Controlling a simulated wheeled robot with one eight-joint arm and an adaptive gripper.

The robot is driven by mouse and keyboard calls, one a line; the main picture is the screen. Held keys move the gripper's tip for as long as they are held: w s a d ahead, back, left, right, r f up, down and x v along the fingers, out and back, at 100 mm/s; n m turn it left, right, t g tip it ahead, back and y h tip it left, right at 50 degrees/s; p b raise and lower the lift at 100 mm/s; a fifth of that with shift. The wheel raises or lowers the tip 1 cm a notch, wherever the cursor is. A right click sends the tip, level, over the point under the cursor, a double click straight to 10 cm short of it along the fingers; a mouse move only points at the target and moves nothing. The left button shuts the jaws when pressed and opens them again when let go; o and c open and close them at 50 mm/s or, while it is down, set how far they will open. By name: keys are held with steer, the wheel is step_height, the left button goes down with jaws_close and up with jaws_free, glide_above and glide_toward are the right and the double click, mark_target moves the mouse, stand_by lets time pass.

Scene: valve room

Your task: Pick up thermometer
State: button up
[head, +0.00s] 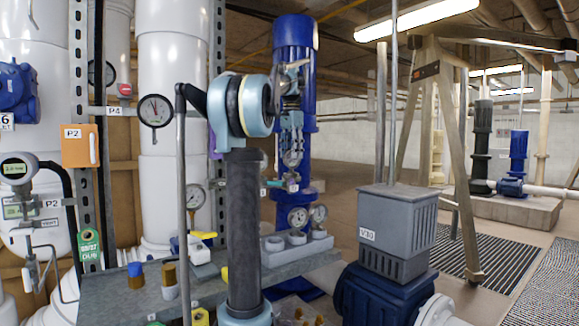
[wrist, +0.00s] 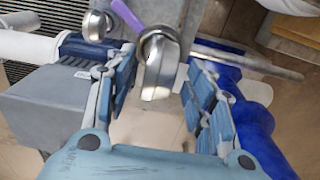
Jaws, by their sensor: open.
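Two round dial instruments with steel rims stand at the far end of a grey bench; I cannot tell for sure which is the thermometer. The left dial (head: 298,217) has a white face, and the right dial (head: 320,213) is just beside it. My gripper (head: 292,182) points down, open and empty, just above the left dial. In the wrist view, a steel-rimmed dial (wrist: 157,62) lies between the spread fingers of my gripper (wrist: 158,100), with no clear contact. A second dial (wrist: 97,25) is beyond the left finger.
A holder with round sockets (head: 285,245) stands on the grey bench (head: 130,300). A blue pump (head: 295,50) rises close behind my gripper. A grey box (head: 395,230) marked V30 is to the right. Other gauges (head: 155,110) hang by the white pipes at left.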

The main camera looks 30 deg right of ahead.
steer(key=shift+f, duration=0.25)
steer(key=shift+c, duration=0.5)
steer(key=c, duration=0.9)
steer(key=shift+c, duration=0.2)
steer(key=shift+r, duration=5.05)
